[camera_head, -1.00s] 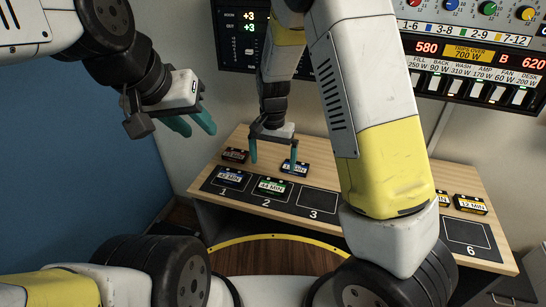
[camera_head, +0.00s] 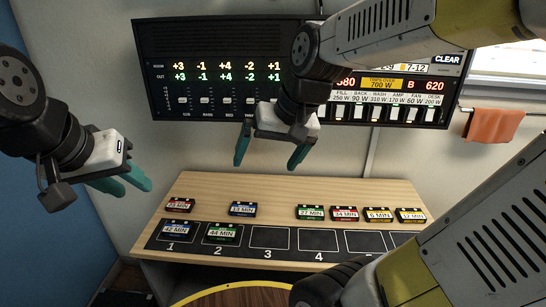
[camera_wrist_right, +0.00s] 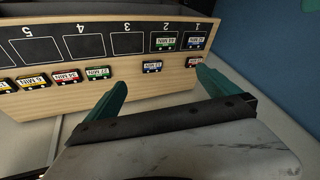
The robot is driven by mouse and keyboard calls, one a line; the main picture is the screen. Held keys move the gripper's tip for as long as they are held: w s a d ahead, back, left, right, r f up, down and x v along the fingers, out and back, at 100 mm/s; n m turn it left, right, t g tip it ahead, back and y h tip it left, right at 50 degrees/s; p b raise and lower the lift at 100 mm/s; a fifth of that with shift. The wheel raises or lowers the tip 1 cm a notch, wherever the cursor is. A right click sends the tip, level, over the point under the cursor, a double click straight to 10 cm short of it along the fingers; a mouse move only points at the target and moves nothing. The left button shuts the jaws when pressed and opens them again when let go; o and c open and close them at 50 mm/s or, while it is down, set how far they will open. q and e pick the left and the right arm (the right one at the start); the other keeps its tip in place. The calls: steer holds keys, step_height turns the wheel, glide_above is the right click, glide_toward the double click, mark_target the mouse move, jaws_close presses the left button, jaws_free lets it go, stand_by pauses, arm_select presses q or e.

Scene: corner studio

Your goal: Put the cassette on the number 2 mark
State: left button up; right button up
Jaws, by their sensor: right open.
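A green-edged cassette labelled 44 MIN (camera_head: 222,233) lies on the square above the number 2 mark (camera_head: 218,251). It also shows in the right wrist view (camera_wrist_right: 165,43). A blue cassette labelled 42 MIN (camera_head: 175,230) lies on the number 1 square beside it. My right gripper (camera_head: 272,160) is open and empty, raised above and behind the wooden table, in front of the panel. Its two teal fingers stand wide apart in the right wrist view (camera_wrist_right: 162,90).
Behind the squares lies a row of cassettes: red (camera_head: 180,205), blue 13 MIN (camera_head: 243,209), green 27 MIN (camera_head: 310,212), red 34 MIN (camera_head: 344,213) and yellow ones (camera_head: 378,214). Square 3 (camera_head: 269,238) and square 4 (camera_head: 319,240) are bare. A control panel (camera_head: 220,65) stands behind.

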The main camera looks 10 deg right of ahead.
steer(key=s+d+r+n+t, duration=0.1)
steer(key=s+d, duration=0.1)
steer(key=s, duration=0.3)
steer(key=shift+s+d+r+t+h, duration=0.2)
steer(key=shift+d+r+t+h, duration=0.05)
steer(key=shift+r+t+h, duration=0.15)
